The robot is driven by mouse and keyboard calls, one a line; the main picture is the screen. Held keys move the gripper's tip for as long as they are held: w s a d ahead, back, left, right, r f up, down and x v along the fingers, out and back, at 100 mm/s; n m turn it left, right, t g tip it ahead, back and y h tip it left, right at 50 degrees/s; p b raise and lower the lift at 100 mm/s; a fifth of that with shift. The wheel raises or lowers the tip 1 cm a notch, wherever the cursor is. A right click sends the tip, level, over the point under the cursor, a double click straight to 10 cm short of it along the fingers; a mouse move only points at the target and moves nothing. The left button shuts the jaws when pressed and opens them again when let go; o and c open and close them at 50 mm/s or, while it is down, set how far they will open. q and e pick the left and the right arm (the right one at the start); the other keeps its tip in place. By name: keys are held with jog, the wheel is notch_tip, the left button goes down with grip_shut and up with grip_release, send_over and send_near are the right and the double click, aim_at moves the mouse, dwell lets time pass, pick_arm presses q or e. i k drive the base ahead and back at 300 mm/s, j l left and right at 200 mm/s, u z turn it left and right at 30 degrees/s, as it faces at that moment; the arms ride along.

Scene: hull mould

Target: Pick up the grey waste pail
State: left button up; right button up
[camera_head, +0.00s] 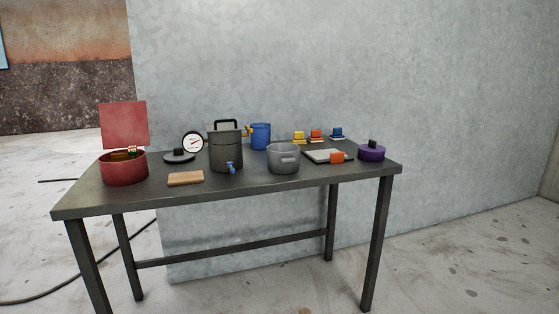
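A light grey, open-topped round pail (283,163) stands upright on the dark table (240,193), right of the middle and near its front. A small grip or tab shows on its front side. It looks like the grey waste pail. A taller dark grey lidded vessel (222,155) with a top handle and a blue tap (232,168) stands to its left. Neither of my grippers is in view.
A red bin (122,170) with raised lid, a wooden board (185,178), a dial gauge (193,143) and a blue container (261,136) share the table. A flat tray (318,155) with an orange item (337,157) and a purple pot (371,153) stand right. A wall (350,70) rises behind.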

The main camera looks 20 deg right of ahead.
aim_at(283, 158)
jog(key=u, duration=0.3)
jog(key=l+u, duration=0.25)
jog(key=u, duration=0.15)
jog(key=l+u, duration=0.25)
jog(key=u, duration=0.15)
jog(key=k+l+u, duration=0.1)
jog(key=l+u, duration=0.15)
jog(key=u, duration=0.15)
jog(key=k+l+u, duration=0.15)
jog(key=l, duration=0.2)
jog(key=k+l+u, duration=0.2)
jog(key=l, duration=0.15)
jog(key=k+l+u, duration=0.15)
jog(key=l, duration=0.15)
